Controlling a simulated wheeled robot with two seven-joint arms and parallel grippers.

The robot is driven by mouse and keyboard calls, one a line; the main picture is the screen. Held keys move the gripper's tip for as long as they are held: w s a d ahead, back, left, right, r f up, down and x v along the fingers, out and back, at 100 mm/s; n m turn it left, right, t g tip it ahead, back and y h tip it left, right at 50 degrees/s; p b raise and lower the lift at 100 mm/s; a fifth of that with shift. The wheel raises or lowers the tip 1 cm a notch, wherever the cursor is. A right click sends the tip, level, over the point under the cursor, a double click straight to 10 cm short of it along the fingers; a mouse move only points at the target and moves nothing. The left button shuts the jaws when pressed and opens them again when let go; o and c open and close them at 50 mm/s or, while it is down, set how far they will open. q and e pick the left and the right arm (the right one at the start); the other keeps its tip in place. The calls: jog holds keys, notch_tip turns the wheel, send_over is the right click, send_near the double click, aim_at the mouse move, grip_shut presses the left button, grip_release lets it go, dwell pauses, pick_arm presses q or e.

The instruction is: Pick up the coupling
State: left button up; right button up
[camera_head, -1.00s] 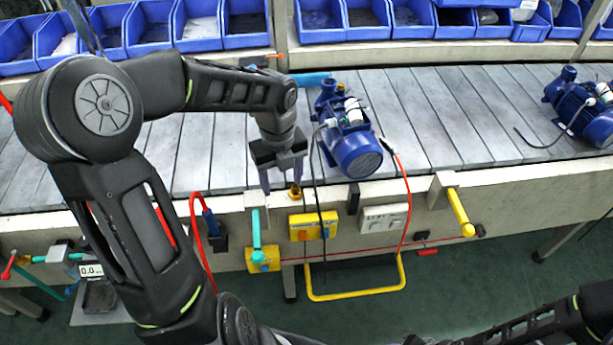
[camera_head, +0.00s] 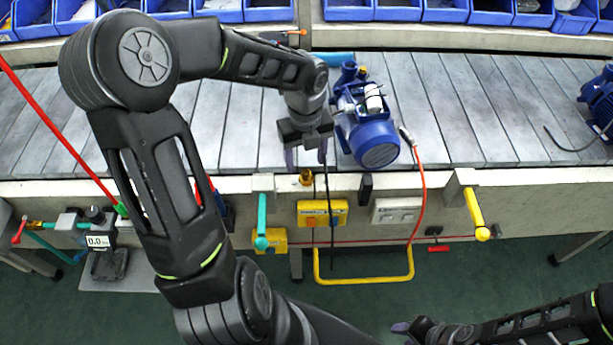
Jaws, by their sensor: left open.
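A small brass-coloured fitting, which looks like the coupling (camera_head: 306,178), sits at the front edge of the conveyor, above the yellow boxes. My left gripper (camera_head: 306,159) points down just above and behind it in the picture.
A blue pump (camera_head: 372,135) stands on the conveyor close to the right of my left gripper. A black cable hangs beside the coupling. Yellow (camera_head: 475,212) and teal (camera_head: 262,222) handles stick out from the conveyor front. Blue bins (camera_head: 444,10) line the back.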

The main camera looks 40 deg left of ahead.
aim_at(306, 171)
pick_arm(q)
jog(key=shift+d+f, duration=0.2)
jog(key=shift+f, duration=2.4)
jog(key=shift+c, duration=0.6)
grip_shut()
